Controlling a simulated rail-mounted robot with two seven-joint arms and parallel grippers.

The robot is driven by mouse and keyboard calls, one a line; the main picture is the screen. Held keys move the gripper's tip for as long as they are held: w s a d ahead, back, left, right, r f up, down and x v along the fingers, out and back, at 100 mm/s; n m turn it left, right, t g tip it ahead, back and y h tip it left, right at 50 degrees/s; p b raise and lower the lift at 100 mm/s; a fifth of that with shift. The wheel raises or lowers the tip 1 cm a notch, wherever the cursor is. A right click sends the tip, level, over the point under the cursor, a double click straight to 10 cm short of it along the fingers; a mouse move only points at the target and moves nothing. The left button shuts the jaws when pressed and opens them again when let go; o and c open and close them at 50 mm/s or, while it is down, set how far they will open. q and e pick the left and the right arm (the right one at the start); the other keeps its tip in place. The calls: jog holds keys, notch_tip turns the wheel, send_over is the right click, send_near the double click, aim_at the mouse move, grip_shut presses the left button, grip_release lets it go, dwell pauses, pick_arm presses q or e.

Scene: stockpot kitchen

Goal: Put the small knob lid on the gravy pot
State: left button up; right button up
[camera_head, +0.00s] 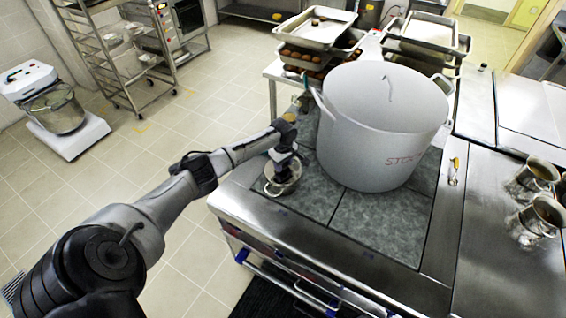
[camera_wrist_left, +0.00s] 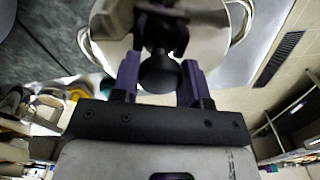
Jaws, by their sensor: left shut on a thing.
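The gravy pot (camera_head: 283,187) is a small metal pot on the near left corner of the grey stove top. My left gripper (camera_head: 284,160) is right above it, pointing down. In the left wrist view the gripper (camera_wrist_left: 159,80) has its purple fingers on either side of the round black knob of the small lid (camera_wrist_left: 207,48), shut on it. The lid is shiny and reflects the gripper. A pot handle (camera_wrist_left: 241,22) shows beside it. The lid lies over the pot's mouth; I cannot tell whether it touches the rim. My right gripper is not in view.
A large white stockpot (camera_head: 375,140) stands close to the right of my left gripper. Stacked trays (camera_head: 318,28) are behind it. Metal pots (camera_head: 540,215) stand on the counter at the right. Open floor lies to the left of the stove.

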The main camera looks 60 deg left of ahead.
pick_arm(q)
jog(key=shift+f, duration=0.1)
dwell(0.3)
jog(key=o, duration=1.1)
jog(key=shift+c, duration=0.2)
jog(key=shift+r, duration=0.2)
notch_tip(320, 180, up, 13)
jog(key=shift+r, duration=0.2)
